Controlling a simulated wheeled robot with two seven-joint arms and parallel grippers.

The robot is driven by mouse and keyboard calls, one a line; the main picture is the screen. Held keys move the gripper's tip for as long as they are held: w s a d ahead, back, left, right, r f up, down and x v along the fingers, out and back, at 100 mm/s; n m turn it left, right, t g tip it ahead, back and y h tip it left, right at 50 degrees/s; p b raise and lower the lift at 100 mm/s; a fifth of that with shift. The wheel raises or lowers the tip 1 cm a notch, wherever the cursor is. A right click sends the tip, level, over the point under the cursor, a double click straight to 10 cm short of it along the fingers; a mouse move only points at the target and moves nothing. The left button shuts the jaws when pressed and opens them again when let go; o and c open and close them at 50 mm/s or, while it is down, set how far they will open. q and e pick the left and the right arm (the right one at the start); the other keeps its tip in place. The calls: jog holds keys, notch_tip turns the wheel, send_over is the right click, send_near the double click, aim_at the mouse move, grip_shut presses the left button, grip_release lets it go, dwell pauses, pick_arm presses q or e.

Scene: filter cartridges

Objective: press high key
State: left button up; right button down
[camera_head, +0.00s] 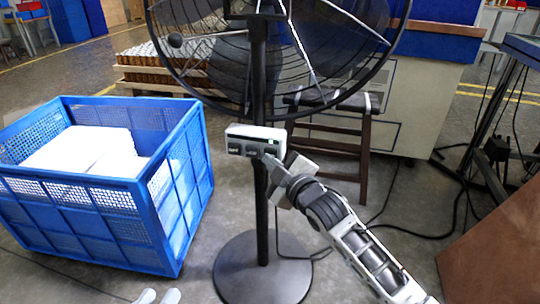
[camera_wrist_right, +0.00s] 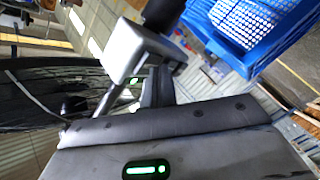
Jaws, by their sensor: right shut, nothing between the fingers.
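A pale control box (camera_head: 256,138) with a row of dark keys (camera_head: 252,151) on its front is fixed to the pole of a standing fan (camera_head: 258,85). The key labels are too small to read. My right gripper (camera_head: 270,163) is shut and empty, its tip at the lower right of the box, close to the rightmost key. I cannot tell whether it touches. In the right wrist view my dark gripper body covers the lower part, and the keys are not clear.
A blue crate (camera_head: 190,185) with white contents stands to the left. The fan's round base (camera_head: 263,275) is on the floor. A dark stool (camera_head: 365,150) stands behind the fan. Cables (camera_head: 410,230) lie on the floor at right, by a brown panel (camera_head: 495,250).

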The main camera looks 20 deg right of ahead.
jog(key=shift+s+a+p, duration=0.3)
jog(key=shift+s+p, duration=0.2)
jog(key=shift+p, duration=0.05)
jog(key=shift+s+a, duration=0.1)
jog(key=shift+s, duration=0.1)
jog(key=shift+s+a+p, duration=0.65)
jog(key=shift+s+a, duration=0.05)
jog(key=shift+s, duration=0.35)
jog(key=shift+s+a+p, duration=0.65)
jog(key=shift+s+a, duration=0.05)
jog(key=shift+s, duration=0.3)
